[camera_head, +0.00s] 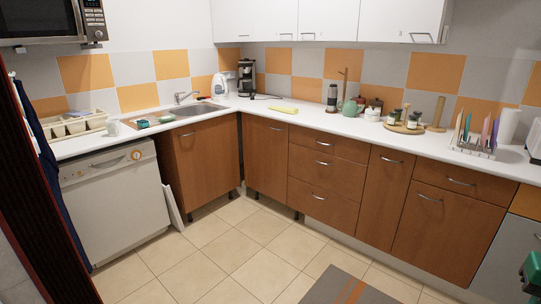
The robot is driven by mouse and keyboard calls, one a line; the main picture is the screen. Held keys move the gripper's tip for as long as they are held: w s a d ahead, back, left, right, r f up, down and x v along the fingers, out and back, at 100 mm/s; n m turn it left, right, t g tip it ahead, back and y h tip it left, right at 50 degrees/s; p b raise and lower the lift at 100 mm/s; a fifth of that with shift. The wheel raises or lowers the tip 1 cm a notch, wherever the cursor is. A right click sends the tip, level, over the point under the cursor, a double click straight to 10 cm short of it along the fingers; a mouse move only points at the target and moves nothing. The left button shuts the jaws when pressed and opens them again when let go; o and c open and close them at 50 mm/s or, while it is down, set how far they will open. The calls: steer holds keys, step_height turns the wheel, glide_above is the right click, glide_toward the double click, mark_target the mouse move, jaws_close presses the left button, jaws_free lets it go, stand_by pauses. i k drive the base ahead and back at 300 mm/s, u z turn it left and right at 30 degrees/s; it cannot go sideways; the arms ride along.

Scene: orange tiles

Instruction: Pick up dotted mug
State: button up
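A small pale mug (113,128) stands on the left stretch of white counter, above the white dishwasher. It is too small in the head view for me to see dots on it, so I cannot tell if it is the dotted mug. My gripper does not show clearly in this view. A green and dark shape (533,273) is cut off at the lower right edge, and I cannot tell what it is.
Beside the mug are a cream dish rack (75,125) and a flat tray (148,121) near the sink (195,109). The dishwasher (115,200) is closed. A white panel (173,205) leans by it. The tiled floor (225,255) ahead is clear, with a grey mat (330,288).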

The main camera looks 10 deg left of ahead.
mark_target(113, 126)
steer(key=u, duration=0.1)
steer(key=i, duration=1.45)
steer(key=u, duration=0.45)
steer(key=i, duration=1.45)
steer(key=u, duration=0.6)
steer(key=i, duration=0.75)
steer(key=u, duration=0.2)
